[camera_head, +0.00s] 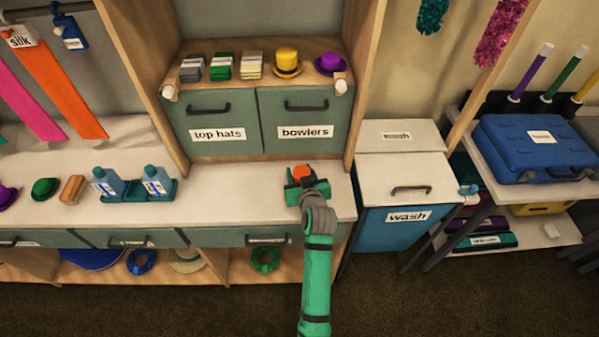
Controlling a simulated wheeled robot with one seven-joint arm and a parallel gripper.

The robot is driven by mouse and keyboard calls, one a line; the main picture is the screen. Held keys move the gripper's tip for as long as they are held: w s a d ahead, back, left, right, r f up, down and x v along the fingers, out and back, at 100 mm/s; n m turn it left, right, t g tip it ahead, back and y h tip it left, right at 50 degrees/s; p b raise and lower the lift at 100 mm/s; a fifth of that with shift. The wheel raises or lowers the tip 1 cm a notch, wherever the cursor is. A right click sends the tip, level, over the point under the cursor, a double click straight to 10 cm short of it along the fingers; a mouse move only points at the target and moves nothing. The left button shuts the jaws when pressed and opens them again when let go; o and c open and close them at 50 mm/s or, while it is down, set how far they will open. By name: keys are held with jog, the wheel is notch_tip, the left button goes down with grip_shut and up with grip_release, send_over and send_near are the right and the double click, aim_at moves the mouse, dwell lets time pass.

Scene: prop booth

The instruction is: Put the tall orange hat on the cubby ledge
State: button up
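An orange thing (302,172), which looks like the tall orange hat, shows between the fingers of my gripper (303,181) at the right end of the pale counter. My gripper hides most of it, so its brim and full shape do not show. The fingers lie on both sides of it; I cannot tell whether they press on it or whether it rests on the counter. The cubby ledge (270,82) is the wooden shelf above the drawers, behind my gripper.
A bottle caddy (138,191) stands left on the counter (235,195); the counter between is clear. A wash bin (407,190) stands right.

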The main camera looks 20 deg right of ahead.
jog(key=o, duration=1)
jog(key=shift+f, duration=0.1)
jog(key=shift+r, duration=0.2)
jog(key=v, duration=1.2)
jog(key=s+a+f+m, duration=0.1)
jog(key=s+a+f, duration=0.3)
jog(key=s+a, duration=0.3)
jog(key=s+a+f, duration=0.5)
jog(key=s, duration=0.5)
jog(key=s+a+r+n+t, duration=0.1)
jog(key=s+a+r, duration=0.2)
jog(key=s, duration=0.6)
jog(key=s+a+r+n+y, duration=0.1)
jog(key=s+a+r, duration=0.2)
jog(key=s, duration=0.6)
jog(key=shift+s+a+r+t, duration=0.2)
jog(key=shift+a+r+t, duration=0.1)
jog(key=shift+t, duration=0.1)
